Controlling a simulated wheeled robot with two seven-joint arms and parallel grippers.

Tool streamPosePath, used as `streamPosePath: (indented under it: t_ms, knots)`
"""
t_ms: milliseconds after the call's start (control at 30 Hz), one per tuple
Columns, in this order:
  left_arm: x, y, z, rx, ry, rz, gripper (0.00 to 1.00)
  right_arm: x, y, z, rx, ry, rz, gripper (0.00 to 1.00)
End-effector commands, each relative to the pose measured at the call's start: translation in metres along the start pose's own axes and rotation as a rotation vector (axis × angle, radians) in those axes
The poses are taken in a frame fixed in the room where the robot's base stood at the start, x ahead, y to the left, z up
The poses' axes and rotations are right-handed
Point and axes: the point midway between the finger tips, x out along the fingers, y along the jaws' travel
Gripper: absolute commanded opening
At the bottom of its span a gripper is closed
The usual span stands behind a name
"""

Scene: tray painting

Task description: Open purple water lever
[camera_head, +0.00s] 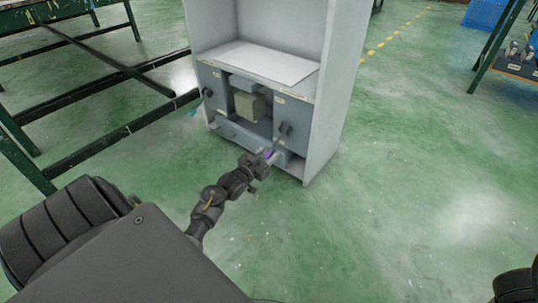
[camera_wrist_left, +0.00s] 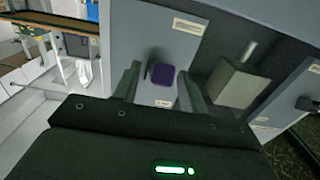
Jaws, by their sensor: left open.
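The purple lever (camera_head: 268,154) shows as a small purple spot low on the front of the grey cabinet (camera_head: 325,125), mostly hidden by my left gripper. In the left wrist view the purple lever (camera_wrist_left: 162,74) is a dark purple block on a light grey panel with white labels. My left gripper (camera_head: 269,156) is at the lever. In the left wrist view its open fingers (camera_wrist_left: 160,78) appear on either side of the lever, with gaps to it. I cannot tell how deep the lever is between them. My right gripper is not in view.
A dark lever (camera_head: 284,128) and a beige box (camera_head: 249,106) are on the cabinet front above my gripper. A dark green metal frame (camera_head: 75,155) stands on the left. The green floor (camera_head: 420,170) to the right is clear.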

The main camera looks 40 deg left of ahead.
Motion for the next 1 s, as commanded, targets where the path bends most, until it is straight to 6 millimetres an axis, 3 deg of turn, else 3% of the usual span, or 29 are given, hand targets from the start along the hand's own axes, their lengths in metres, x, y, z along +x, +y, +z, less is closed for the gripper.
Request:
streamPosePath:
  t_ms: [367,700,1000]
  knots:
    - [0.0060,0.0005,-0.0003,0.001,-0.001,0.001,0.42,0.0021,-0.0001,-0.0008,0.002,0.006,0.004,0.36]
    - [0.0060,0.0007,-0.0002,0.001,-0.001,0.001,0.00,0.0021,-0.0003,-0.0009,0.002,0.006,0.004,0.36]
    - [0.0071,0.0038,-0.0024,0.000,-0.007,0.005,0.00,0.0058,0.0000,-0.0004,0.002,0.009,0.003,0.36]
